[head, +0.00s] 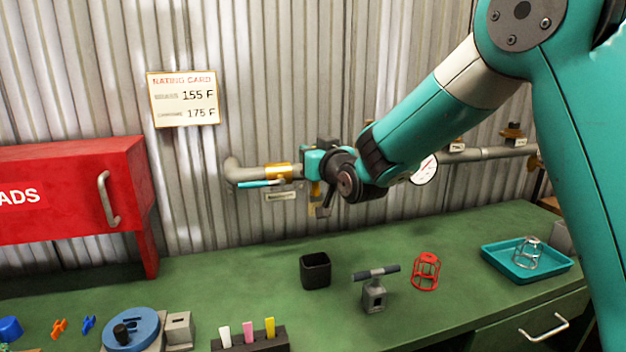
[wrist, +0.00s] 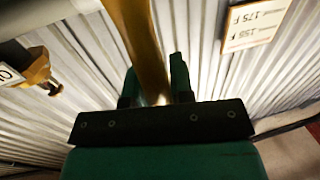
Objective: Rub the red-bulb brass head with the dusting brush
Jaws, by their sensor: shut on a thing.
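My gripper (head: 316,162) is up at the pipe by the wall, and its fingers also show in the wrist view (wrist: 156,92). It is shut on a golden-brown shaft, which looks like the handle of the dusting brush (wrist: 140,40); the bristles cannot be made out. A brass head (wrist: 35,72) with a white tag shows apart from the fingers at the left of the wrist view. In the head view, brass-coloured parts (head: 316,188) hang just below the gripper, partly hidden by it. I cannot see a red bulb, or tell whether the brush touches any head.
A grey pipe (head: 490,153) with a gauge (head: 424,170) and tags runs along the corrugated wall. On the green bench (head: 220,285) stand an empty-looking black cup (head: 315,270), a grey tool (head: 374,292), a red cage (head: 426,271) and a teal tray (head: 500,262). A red cabinet (head: 70,190) is left.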

